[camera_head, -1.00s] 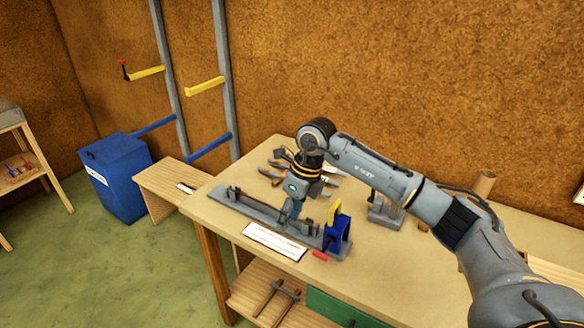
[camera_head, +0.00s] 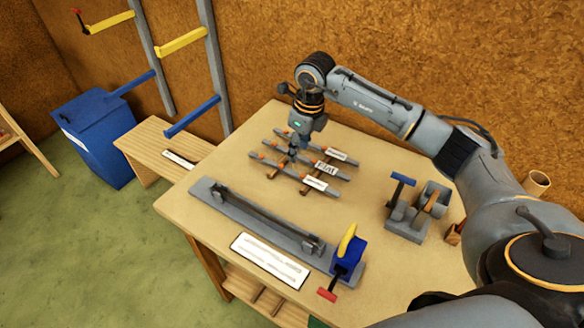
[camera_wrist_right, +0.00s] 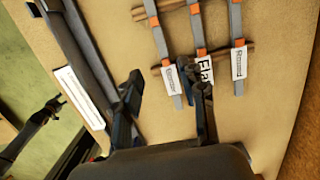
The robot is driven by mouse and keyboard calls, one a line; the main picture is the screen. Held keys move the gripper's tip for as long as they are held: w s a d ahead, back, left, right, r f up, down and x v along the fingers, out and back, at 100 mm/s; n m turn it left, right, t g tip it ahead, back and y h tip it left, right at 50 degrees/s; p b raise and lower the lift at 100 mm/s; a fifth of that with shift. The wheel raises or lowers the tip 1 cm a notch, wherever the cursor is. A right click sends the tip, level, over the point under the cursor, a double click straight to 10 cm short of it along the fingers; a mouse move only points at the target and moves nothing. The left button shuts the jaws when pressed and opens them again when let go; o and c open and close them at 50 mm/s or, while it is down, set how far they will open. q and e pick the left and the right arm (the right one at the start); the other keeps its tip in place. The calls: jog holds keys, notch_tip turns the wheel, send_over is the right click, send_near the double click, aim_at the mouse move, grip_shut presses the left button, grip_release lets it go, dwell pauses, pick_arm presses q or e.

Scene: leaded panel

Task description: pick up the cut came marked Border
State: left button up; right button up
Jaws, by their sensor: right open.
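Three grey cames with orange bands and white tags lie side by side across brown wooden bars on the bench. The middle tag reads "Flat" (camera_head: 325,168). The near came's tag (camera_head: 314,183) and far came's tag (camera_head: 336,153) are too small to read surely, so I cannot tell which is Border. In the wrist view their tags are the left one (camera_wrist_right: 170,78) and the right one (camera_wrist_right: 238,63). My right gripper (camera_head: 299,143) is open, pointing down over the cames, its fingers (camera_wrist_right: 168,92) apart around the left came's end.
A long grey stretching jig (camera_head: 265,220) with a blue, yellow-handled clamp (camera_head: 348,255) lies along the front edge, beside a white label (camera_head: 270,260). A grey fixture with a blue handle (camera_head: 410,210) stands to the right. The bench between is clear.

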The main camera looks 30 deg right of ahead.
aim_at(292, 172)
jog(key=f, duration=0.3)
jog(key=shift+w, duration=0.3)
jog(key=shift+w+a+f+p, duration=0.1)
jog(key=shift+w+f+p, duration=0.05)
jog(key=shift+f+p, duration=0.25)
jog(key=shift+w+a+f+p, duration=0.1)
jog(key=shift+f+p, duration=0.2)
jog(key=shift+f, duration=0.2)
jog(key=f+p, duration=0.1)
jog(key=f, duration=0.2)
jog(key=shift+w+a+f+p, duration=0.15)
jog(key=shift+w+f+p, duration=0.15)
jog(key=shift+w+p, duration=0.05)
jog(key=shift+f, duration=0.35)
jog(key=c, duration=0.8)
pick_arm(q)
jog(key=w+r, duration=0.1)
jog(key=w+d+r, duration=0.1)
jog(key=r, duration=0.1)
jog(key=shift+w+r, duration=0.2)
jog(key=shift+r, duration=0.1)
pick_arm(e)
grip_shut()
